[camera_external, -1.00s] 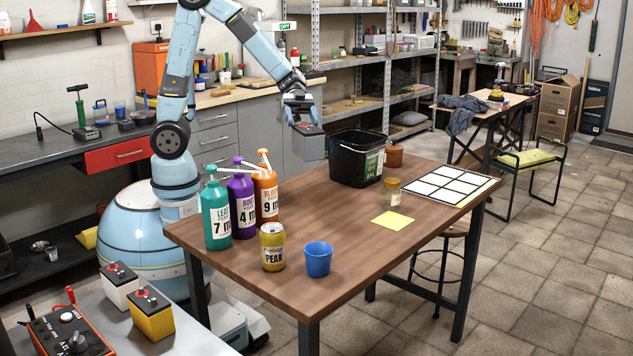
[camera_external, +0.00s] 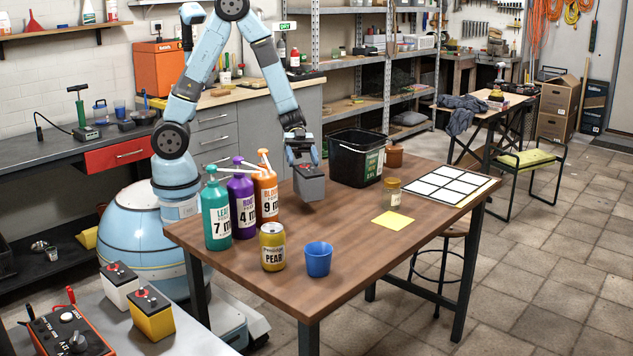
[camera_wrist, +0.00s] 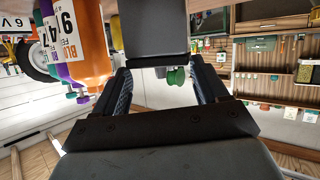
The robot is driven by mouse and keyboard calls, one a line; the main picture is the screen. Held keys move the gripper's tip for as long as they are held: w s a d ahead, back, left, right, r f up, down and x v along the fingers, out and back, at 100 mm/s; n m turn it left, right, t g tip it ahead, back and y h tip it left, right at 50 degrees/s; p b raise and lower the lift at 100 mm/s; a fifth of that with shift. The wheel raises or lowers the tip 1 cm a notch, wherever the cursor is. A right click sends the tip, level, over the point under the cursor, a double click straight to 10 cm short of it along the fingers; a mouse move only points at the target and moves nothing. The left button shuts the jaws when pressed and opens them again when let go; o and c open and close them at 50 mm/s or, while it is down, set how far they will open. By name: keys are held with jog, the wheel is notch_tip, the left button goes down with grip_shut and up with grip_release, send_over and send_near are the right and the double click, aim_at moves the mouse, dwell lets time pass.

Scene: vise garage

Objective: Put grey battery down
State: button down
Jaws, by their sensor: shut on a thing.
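The grey battery (camera_external: 309,186) is a boxy block held by my gripper (camera_external: 302,160) over the wooden table (camera_external: 345,250). It is between the orange bottle and the black bin. It looks close to the table top; I cannot tell whether its base touches. In the wrist view the battery (camera_wrist: 155,28) is at the top middle, at the ends of the two dark fingers of my gripper (camera_wrist: 158,72). The fingers are shut on its top part.
Teal (camera_external: 216,215), purple (camera_external: 242,203) and orange (camera_external: 265,190) pump bottles stand left of the battery. A black bin (camera_external: 345,160) stands to its right. A pear can (camera_external: 272,247) and blue cup (camera_external: 318,259) stand nearer the front. The table's middle is clear.

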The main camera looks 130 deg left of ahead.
jog(key=shift+f, duration=2.7)
grip_release()
jog(key=shift+f, duration=0.1)
jog(key=v, duration=1.2)
jog(key=shift+s, duration=0.1)
